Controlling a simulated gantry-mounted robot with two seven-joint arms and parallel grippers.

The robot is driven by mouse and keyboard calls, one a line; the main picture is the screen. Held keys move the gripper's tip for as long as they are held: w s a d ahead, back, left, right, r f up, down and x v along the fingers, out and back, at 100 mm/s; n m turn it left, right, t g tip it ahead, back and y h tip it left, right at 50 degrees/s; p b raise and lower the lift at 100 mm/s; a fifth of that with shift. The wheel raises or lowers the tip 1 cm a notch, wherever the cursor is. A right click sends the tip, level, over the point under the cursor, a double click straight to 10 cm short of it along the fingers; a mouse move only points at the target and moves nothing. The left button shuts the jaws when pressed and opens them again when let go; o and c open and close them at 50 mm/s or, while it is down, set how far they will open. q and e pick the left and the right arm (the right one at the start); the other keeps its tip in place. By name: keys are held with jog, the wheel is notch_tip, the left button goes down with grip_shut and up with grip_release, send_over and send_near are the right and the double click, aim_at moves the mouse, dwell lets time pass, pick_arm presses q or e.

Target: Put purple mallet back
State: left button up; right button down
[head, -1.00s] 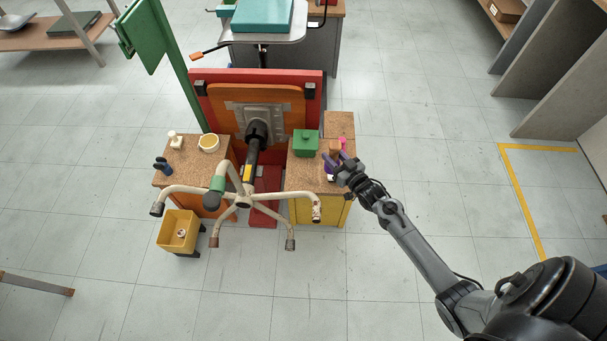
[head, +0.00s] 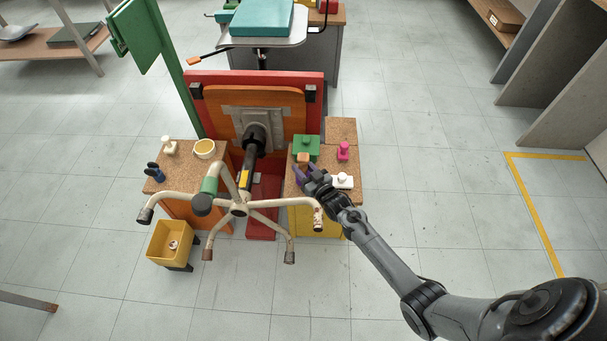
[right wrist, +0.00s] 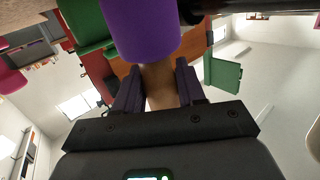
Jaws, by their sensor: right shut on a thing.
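The purple mallet is in my right gripper (head: 306,173). In the right wrist view its purple cylindrical head (right wrist: 142,28) is close to the camera, and its tan wooden handle (right wrist: 160,88) runs between the two purple fingers. In the head view the tan handle end (head: 303,158) shows just beyond the fingers, in front of a green lidded box (head: 306,147). The gripper is over the left part of the right-hand cork-topped cabinet (head: 341,130). The fingers and wrist hide much of the mallet, and I cannot tell whether it touches the top. My left gripper is out of view.
A tilted chair with a cream legged base (head: 262,207) stands left of the gripper, one leg near it. A pink object (head: 343,151) and a white one (head: 343,181) sit on the same cabinet. A yellow bin (head: 171,243) stands left. Floor on the right is clear.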

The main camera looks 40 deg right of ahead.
jog(key=shift+f+b, duration=0.4)
jog(key=shift+f, duration=0.55)
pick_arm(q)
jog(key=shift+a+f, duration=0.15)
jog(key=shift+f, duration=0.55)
pick_arm(e)
jog(key=shift+r, duration=0.1)
jog(key=c, duration=0.7)
grip_release()
jog(key=shift+f, duration=0.2)
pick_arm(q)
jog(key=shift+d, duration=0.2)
pick_arm(e)
jog(key=shift+o, duration=0.2)
